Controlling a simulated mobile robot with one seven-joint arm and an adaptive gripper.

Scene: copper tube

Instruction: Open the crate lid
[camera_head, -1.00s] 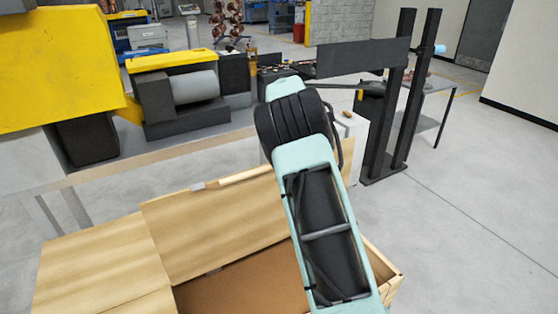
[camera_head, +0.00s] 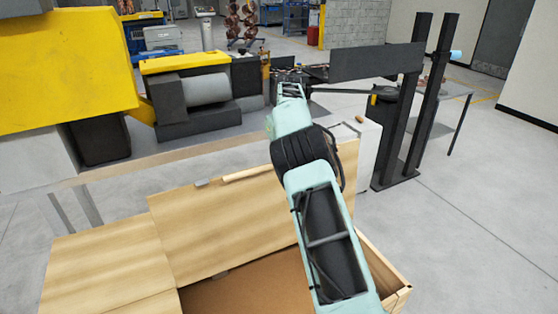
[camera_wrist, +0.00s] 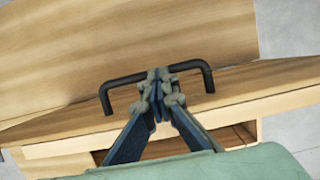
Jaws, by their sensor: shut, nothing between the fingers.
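The wooden crate (camera_head: 398,295) stands low in front of me in the head view. A broad wooden panel (camera_head: 235,225), apparently the lid, stands raised at its far side, and part of the brown inside (camera_head: 255,287) shows. In the wrist view, a black bar handle (camera_wrist: 126,80) is fixed on a wooden surface. My gripper (camera_wrist: 162,82) is shut and empty, its tips overlapping the middle of the handle. Whether they touch it I cannot tell.
A long bench (camera_head: 215,145) with yellow and grey machinery stands behind the crate. Dark upright posts (camera_head: 408,125) stand at right. Another wooden panel (camera_head: 105,262) lies at left. Grey floor (camera_head: 480,230) is clear at right.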

